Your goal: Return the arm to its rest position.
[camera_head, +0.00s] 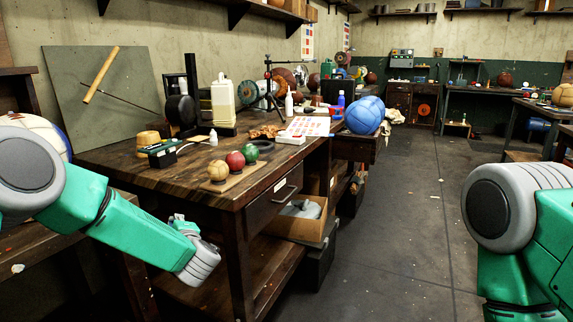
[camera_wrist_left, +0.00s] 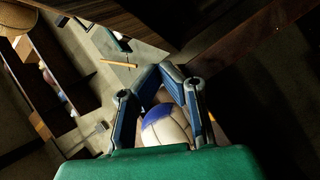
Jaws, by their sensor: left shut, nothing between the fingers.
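My left arm (camera_head: 140,228) comes in from the left in the head view and bends down in front of the workbench. Its hand end is low beside the bench's front, partly hidden by the arm itself. In the left wrist view, my left gripper (camera_wrist_left: 163,72) has its two dark blue fingers closed together at the tips, with nothing held. A white and blue ball (camera_wrist_left: 165,127) shows behind the fingers, apart from them. My right arm (camera_head: 520,215) is at the right edge of the head view, and its gripper is out of frame.
The wooden workbench (camera_head: 185,180) bears three small balls on a board (camera_head: 238,179), bottles and tools. A blue ball (camera_head: 364,115) rests on a side surface farther back. A cardboard box (camera_head: 300,222) sits under the bench. The floor (camera_head: 400,220) between bench and right arm is clear.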

